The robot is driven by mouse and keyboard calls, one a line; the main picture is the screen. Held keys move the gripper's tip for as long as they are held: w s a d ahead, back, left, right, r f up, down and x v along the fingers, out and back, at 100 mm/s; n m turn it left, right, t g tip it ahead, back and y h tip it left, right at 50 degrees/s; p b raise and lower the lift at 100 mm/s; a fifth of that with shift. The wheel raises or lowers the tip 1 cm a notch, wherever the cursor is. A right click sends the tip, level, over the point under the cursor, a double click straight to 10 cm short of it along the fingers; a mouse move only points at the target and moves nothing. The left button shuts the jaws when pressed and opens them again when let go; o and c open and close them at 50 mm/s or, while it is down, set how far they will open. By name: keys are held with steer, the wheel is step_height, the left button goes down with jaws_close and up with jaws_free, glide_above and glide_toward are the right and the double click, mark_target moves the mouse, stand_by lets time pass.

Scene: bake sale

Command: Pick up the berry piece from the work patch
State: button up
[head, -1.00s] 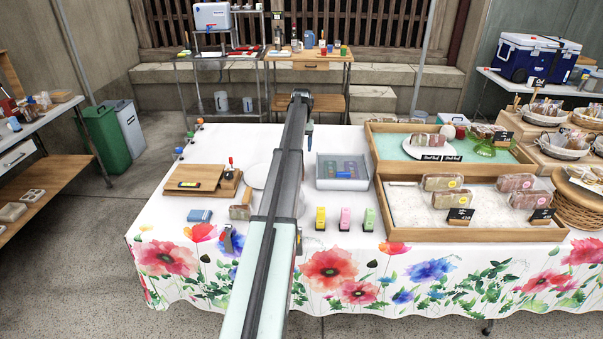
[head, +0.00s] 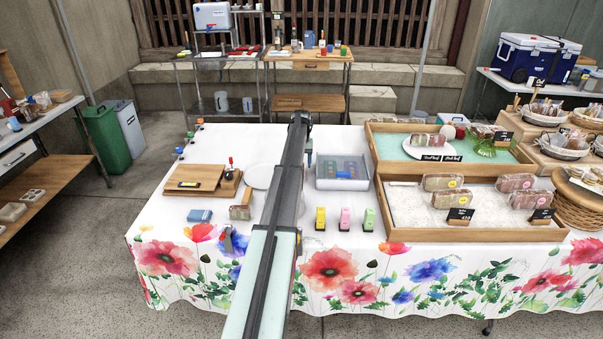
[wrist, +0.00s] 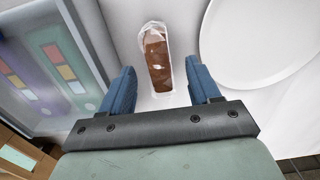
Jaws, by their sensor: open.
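A brown piece in clear wrapping (wrist: 158,62) lies on the white surface in the wrist view; I take it for the berry piece, though no label shows. My gripper (wrist: 160,70) is open, with one blue finger on each side of the piece and white gaps between. I cannot tell whether the fingertips are down at its height. In the head view my gripper (head: 309,158) points down over the table, and my arm hides the piece.
A clear-walled container with coloured strips (wrist: 45,75) is beside the piece on one side; a round white plate (wrist: 262,42) is on the other. In the head view, wooden trays with wrapped pieces (head: 395,234) stand at right, and wooden boards (head: 195,177) at left.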

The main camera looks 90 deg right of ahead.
steer(key=shift+d+f, duration=0.15)
steer(key=shift+f, duration=2.45)
steer(key=shift+c, duration=0.3)
steer(key=c, duration=0.6)
